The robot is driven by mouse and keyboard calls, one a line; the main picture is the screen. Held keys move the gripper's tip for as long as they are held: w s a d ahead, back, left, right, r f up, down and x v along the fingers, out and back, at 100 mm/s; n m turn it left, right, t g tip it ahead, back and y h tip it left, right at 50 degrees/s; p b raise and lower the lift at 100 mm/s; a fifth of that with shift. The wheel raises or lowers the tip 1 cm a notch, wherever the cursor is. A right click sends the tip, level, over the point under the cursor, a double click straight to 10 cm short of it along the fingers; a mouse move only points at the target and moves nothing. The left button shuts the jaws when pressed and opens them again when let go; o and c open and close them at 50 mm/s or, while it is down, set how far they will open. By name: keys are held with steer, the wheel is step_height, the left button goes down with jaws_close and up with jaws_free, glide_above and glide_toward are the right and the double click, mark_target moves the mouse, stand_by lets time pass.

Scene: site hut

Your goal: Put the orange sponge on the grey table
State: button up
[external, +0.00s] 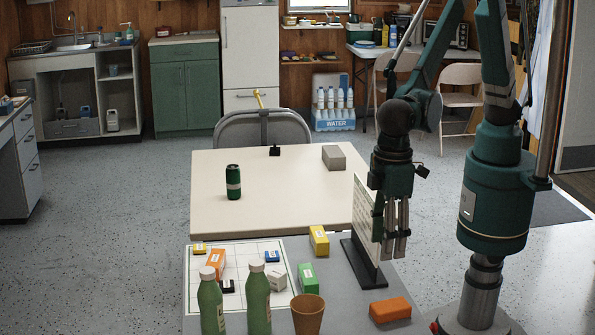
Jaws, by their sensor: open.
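A plain orange block (390,309), which looks like the sponge, lies flat on the grey table (345,305) near its right edge. Its underside is hidden. Another orange block (215,262) with a white label stands on the gridded white sheet at the left of the same table. My gripper (396,258) points down, open and with nothing visible between its fingers. In the picture it is above the plain orange block and beside the upright board (366,225), apart from the block. I cannot tell its exact height or depth.
Two green bottles (258,298), a brown cup (307,314), a green box (308,277) and a yellow box (319,240) stand on the grey table. The cream table (285,200) behind holds a dark green can (233,182) and a grey block (333,157).

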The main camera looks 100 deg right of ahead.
steer(key=s+d+r+t, duration=0.1)
steer(key=d+r, duration=0.5)
steer(key=d, duration=0.5)
steer(key=s+d+r+t+y, duration=0.1)
steer(key=d+r, duration=0.5)
steer(key=d, duration=0.4)
steer(key=d+r+t, duration=0.1)
steer(key=d+r, duration=0.6)
steer(key=d, duration=0.4)
steer(key=s+d+t, duration=0.2)
steer(key=s+d, duration=0.7)
steer(key=d, duration=0.3)
steer(key=s+d+m+t+h, duration=0.1)
steer(key=s+d+t, duration=0.1)
steer(key=s+d, duration=0.8)
steer(key=d, duration=0.3)
steer(key=shift+s+d, duration=0.15)
steer(key=shift+d, duration=0.05)
